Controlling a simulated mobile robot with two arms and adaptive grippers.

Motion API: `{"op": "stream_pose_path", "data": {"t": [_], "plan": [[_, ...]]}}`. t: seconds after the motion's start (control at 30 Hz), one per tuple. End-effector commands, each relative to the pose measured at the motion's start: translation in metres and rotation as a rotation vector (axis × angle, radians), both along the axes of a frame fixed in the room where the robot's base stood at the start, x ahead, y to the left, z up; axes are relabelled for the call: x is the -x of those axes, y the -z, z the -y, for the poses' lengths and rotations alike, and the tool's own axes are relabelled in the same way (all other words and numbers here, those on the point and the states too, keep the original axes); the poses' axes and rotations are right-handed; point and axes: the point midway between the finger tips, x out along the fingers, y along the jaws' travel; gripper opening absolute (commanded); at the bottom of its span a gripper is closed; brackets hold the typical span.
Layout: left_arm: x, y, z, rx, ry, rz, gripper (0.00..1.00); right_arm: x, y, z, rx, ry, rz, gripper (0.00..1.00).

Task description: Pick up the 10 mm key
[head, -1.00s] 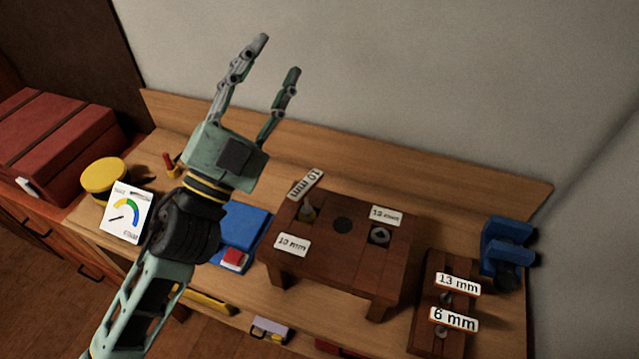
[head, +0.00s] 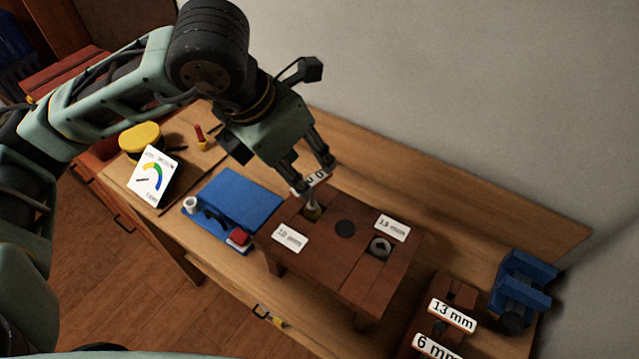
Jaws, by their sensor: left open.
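A small upright piece with a brass-coloured lower part (head: 312,212) stands in the left hole of the dark wooden stand (head: 335,262). It is beside a "10 mm" card (head: 289,236), so it looks like the 10 mm key; its upper part is thin and hard to make out. My right gripper is not in view.
A hex-shaped metal piece (head: 380,246) sits by another card on the stand. A block with "13 mm" and "6 mm" cards (head: 452,315) and a blue vise (head: 523,282) are at the right. A blue mat (head: 236,200), gauge card (head: 155,176) and yellow round box (head: 140,137) lie left.

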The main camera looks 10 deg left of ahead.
Motion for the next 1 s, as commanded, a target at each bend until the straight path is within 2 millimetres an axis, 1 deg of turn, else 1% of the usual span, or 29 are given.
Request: {"op": "stream_pose_path", "data": {"t": [0.07,0.23,0.33,0.47,0.5,0.6,0.7,0.87,0.9,1.0], "plan": [[-0.003,0.005,-0.002,-0.013,-0.009,0.001,0.41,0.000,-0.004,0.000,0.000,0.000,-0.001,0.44],[-0.008,0.022,0.002,-0.011,-0.007,0.000,0.41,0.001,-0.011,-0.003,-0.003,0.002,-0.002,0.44],[-0.010,0.031,0.004,-0.011,-0.007,-0.002,0.41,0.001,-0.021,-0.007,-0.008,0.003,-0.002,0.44],[-0.013,0.048,0.008,-0.011,-0.005,-0.003,0.41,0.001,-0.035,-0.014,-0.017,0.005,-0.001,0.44],[-0.015,0.054,0.009,-0.011,-0.005,-0.002,0.41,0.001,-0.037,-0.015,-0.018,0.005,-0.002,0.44],[-0.018,0.066,0.012,-0.010,-0.004,0.000,0.41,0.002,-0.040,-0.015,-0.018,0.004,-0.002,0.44],[-0.020,0.071,0.013,-0.009,-0.004,0.003,0.41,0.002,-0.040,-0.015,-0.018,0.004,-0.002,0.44],[-0.020,0.072,0.013,-0.009,-0.004,0.004,0.41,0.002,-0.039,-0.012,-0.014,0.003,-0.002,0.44],[-0.020,0.072,0.013,-0.009,-0.004,0.004,0.40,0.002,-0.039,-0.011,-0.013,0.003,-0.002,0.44],[-0.020,0.072,0.013,-0.009,-0.004,0.004,0.31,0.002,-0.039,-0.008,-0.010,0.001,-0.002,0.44]]}}
